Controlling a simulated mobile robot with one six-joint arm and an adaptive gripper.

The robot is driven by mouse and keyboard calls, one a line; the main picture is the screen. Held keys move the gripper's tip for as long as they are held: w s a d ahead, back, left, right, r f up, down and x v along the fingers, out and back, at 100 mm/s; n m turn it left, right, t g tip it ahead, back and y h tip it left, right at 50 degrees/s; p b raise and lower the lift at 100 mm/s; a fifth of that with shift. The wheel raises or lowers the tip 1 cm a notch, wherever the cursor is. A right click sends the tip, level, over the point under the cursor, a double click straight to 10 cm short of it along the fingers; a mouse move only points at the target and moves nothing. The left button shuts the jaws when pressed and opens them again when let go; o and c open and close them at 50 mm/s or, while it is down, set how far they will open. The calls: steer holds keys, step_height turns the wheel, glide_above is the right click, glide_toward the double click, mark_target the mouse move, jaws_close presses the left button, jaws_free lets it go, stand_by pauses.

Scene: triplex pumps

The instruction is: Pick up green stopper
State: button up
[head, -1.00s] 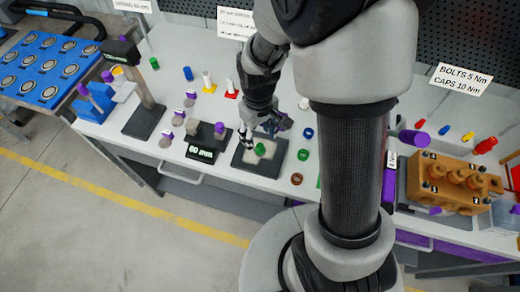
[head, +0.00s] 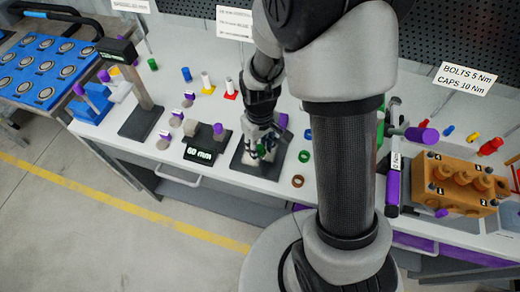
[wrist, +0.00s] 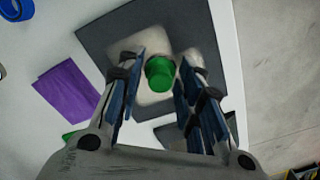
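The green stopper (wrist: 160,73) stands on a pale patch of a dark square pad (wrist: 105,32). In the wrist view it lies between the fingertips of my gripper (wrist: 157,88), with a gap visible on each side. My gripper is open, its blue-padded fingers spread on either side of the stopper. In the head view my gripper (head: 262,153) is down over the pad (head: 244,165) and mostly hides the stopper. I cannot tell how far the fingertips reach down beside it.
A purple piece (wrist: 66,90) lies beside the pad on the white table. A black "60 mm" display block (head: 198,153) stands left of the pad. A brown ring (head: 298,181) and green ring (head: 304,156) lie to its right. An orange pump block (head: 455,185) is farther right.

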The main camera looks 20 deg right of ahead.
steer(key=c, duration=0.6)
steer(key=shift+r, duration=0.1)
